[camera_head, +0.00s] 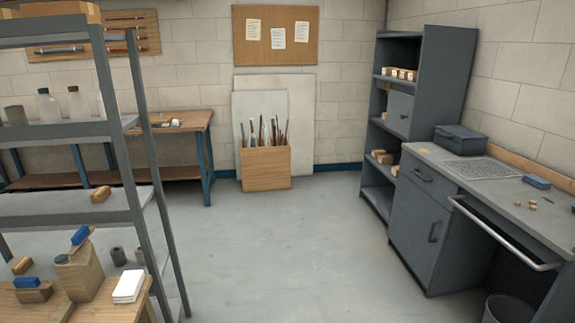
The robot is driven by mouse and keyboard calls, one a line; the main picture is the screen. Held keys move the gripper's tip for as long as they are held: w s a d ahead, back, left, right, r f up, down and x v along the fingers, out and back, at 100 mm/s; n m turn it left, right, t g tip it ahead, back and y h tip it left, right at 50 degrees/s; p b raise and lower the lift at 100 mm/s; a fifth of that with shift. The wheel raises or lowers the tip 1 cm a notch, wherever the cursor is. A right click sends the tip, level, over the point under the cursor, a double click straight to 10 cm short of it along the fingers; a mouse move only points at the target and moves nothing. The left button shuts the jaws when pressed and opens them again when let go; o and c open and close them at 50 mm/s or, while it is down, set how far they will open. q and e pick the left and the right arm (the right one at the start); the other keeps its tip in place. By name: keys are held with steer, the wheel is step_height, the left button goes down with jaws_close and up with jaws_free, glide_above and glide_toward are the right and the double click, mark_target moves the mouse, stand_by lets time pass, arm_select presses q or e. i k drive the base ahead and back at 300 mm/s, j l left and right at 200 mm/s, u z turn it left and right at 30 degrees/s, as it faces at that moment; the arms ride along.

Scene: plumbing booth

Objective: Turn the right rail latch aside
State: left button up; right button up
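Neither of my grippers is in the head view. No rail latch can be made out. A pale metal bar (503,236) runs along the front of the grey counter (480,182) at the right. Whether this bar is the rail of the task I cannot tell. Dark handles show on the counter's drawer (424,186) and cabinet door (411,225).
Grey shelving (62,135) with bottles stands at the left, above a wooden bench corner (100,312). A wooden box (266,167) of long tools stands at the back wall. A tall grey shelf (435,75) stands behind the counter. The middle floor is clear.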

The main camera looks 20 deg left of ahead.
mark_target(84, 232)
steer(key=i+u, duration=0.15)
steer(key=u, duration=0.35)
steer(key=i+u, duration=0.2)
steer(key=u, duration=0.3)
steer(key=i+l+u, duration=0.15)
steer(key=u, duration=0.35)
steer(key=i+l+u, duration=0.1)
steer(key=u, duration=0.4)
steer(key=i+l+u, duration=0.1)
steer(key=l+u, duration=0.15)
steer(key=u, duration=0.25)
steer(key=i+l+u, duration=0.15)
steer(key=l+u, duration=0.15)
steer(key=u, duration=0.15)
steer(key=i+l+u, duration=0.15)
steer(key=l+u, duration=0.3)
steer(key=j, duration=0.15)
